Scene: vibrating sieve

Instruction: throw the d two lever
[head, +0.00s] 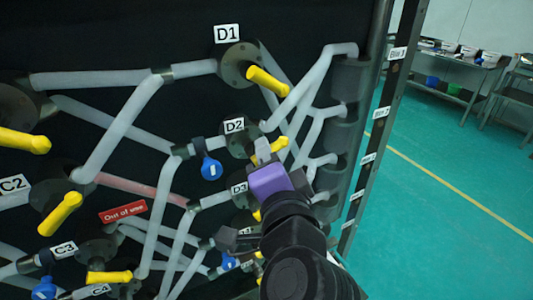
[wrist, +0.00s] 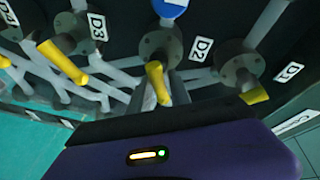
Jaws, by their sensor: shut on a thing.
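The D2 valve (head: 240,141) is a grey round flange on the black panel, with its D2 label (head: 234,125) just above it. Its yellow lever (head: 279,144) points to the right, partly hidden by my gripper (head: 264,150). In the wrist view the D2 lever (wrist: 157,83) lies between the grey fingers of my gripper (wrist: 162,92), which is shut on it. The D2 label (wrist: 201,49) and the D2 flange (wrist: 160,45) also show there. My purple wrist and dark arm cover the panel below D2.
D1 (head: 239,66) with a yellow lever sits above D2, and D3 (head: 239,187) below, partly behind my wrist. White pipes cross the panel. A blue tag (head: 211,168) hangs left of D2. A red "Out of use" sign (head: 123,212) is lower left. Open green floor (head: 440,160) lies right.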

